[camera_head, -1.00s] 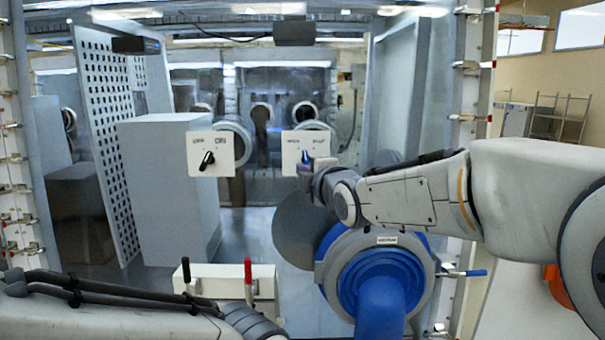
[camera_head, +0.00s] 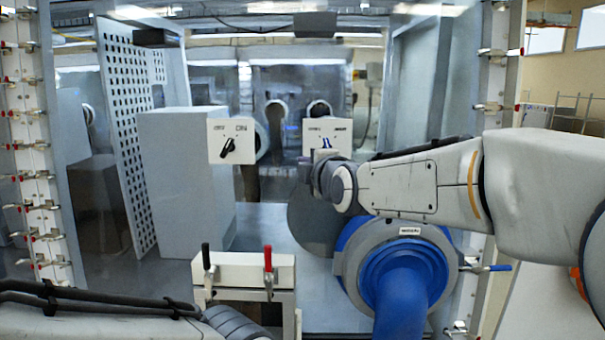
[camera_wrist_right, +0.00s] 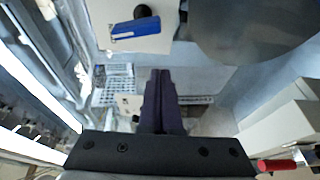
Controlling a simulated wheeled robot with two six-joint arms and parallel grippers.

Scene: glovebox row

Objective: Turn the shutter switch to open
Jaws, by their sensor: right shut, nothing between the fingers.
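The shutter switch is a white panel (camera_head: 343,133) with a blue knob (camera_head: 326,143), right of centre in the head view. Its two labels are too small to read surely. The knob handle stands roughly upright, its lower end hidden behind my gripper. In the right wrist view the blue knob (camera_wrist_right: 135,28) lies across the panel near the top. My right gripper (camera_head: 322,160) is just below and in front of the panel. In the wrist view the dark fingers of the right gripper (camera_wrist_right: 160,72) are shut and empty, apart from the knob. My left gripper is out of view.
A similar white panel (camera_head: 217,141) with OFF/ON labels and a black knob (camera_head: 228,146) is to the left. A large blue port (camera_head: 398,270) is below my right arm. A stand with black and red levers (camera_head: 268,262) is at front centre. A grey box (camera_head: 180,190) stands left.

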